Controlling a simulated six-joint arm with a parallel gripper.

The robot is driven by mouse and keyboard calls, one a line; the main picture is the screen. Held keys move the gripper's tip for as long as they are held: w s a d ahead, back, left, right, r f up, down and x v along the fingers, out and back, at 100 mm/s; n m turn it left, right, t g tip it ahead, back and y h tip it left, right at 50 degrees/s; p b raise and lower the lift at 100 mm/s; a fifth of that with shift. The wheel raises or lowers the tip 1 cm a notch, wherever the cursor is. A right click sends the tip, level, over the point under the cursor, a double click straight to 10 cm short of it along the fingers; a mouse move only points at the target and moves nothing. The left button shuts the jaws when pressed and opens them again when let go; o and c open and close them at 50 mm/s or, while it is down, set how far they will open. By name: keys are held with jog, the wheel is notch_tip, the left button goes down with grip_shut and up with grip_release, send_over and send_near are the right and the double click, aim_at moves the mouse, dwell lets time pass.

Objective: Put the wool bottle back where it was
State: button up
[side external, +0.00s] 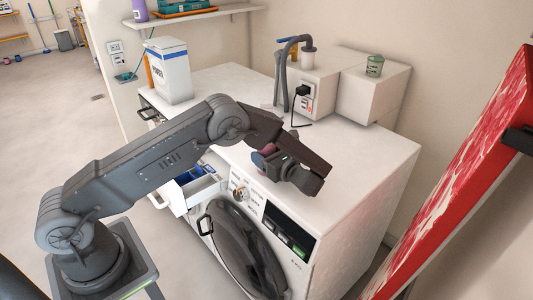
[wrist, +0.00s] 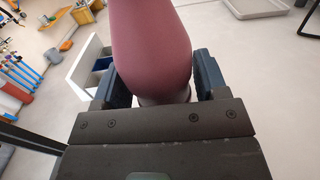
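A mauve-pink bottle (wrist: 150,45), which I take to be the wool bottle, fills the space between the two dark blue fingers of my gripper (wrist: 155,85) in the wrist view. The fingers sit against its sides, so my gripper appears shut on it. Its top and any label are out of sight. In the side view my gripper (side external: 265,158) is above the front of the washing machine (side external: 345,165), and only a small pink part of the bottle (side external: 268,149) shows. The machine's drawer (side external: 205,190) is pulled out, with a blue compartment (side external: 190,176) inside.
A wall shelf (side external: 205,17) holds a purple bottle (side external: 140,10) and a teal-and-orange tray (side external: 183,8). A white powder box (side external: 168,70) stands at the back left of the worktop.

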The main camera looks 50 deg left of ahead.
jog(key=shift+o, duration=1.3)
